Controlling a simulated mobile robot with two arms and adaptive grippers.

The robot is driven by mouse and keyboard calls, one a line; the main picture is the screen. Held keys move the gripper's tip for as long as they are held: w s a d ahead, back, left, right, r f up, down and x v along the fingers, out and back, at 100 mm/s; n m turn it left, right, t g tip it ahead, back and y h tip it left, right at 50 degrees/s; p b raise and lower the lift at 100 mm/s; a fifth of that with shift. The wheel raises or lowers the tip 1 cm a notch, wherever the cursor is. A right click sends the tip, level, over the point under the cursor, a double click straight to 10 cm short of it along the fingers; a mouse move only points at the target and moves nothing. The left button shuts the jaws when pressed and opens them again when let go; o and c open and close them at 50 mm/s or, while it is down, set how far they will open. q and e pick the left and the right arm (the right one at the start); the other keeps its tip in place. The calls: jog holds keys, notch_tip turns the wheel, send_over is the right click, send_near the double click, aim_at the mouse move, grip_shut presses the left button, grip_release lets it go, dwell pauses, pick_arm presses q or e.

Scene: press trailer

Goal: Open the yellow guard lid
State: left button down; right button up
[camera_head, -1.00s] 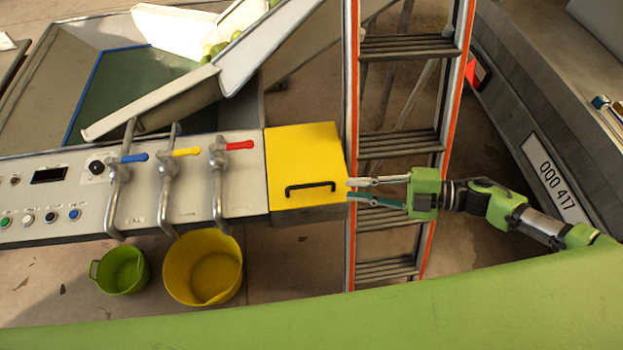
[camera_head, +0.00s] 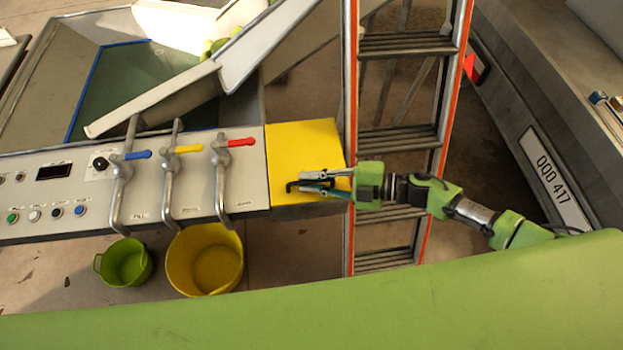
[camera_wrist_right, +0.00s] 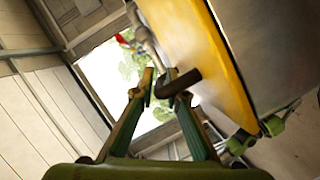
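The yellow guard lid (camera_head: 290,145) lies closed and flat on the box at the right end of the control panel. Its black handle (camera_head: 291,187) is near the lid's front edge, with most of it hidden by my right gripper. My right gripper (camera_head: 308,182) reaches in from the right over the lid, its fingers at the handle with a gap between them. In the right wrist view the dark handle (camera_wrist_right: 184,83) is at the fingertips (camera_wrist_right: 160,82), beside the yellow lid edge (camera_wrist_right: 215,65); I see no firm grip. My left gripper is not in view.
Three levers with blue, yellow and red (camera_head: 241,142) grips stand left of the lid. A ladder (camera_head: 398,137) stands just right of the lid, under my right arm. A green bucket (camera_head: 124,263) and a yellow bucket (camera_head: 205,259) are on the floor. A white chute (camera_head: 150,98) is behind.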

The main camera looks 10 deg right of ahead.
grip_shut()
jog(key=shift+w+r+p, duration=0.1)
jog(key=shift+r+p, duration=0.4)
jog(key=shift+p, duration=0.05)
notch_tip(320, 180, up, 6)
jog(key=w+m+g+p, duration=0.1)
jog(key=w+m+p, duration=0.1)
jog(key=p, duration=0.5)
notch_tip(320, 180, up, 5)
jog(key=p, duration=0.2)
send_over(308, 167)
jog(key=shift+r+h, duration=0.2)
jog(key=shift+h, duration=0.1)
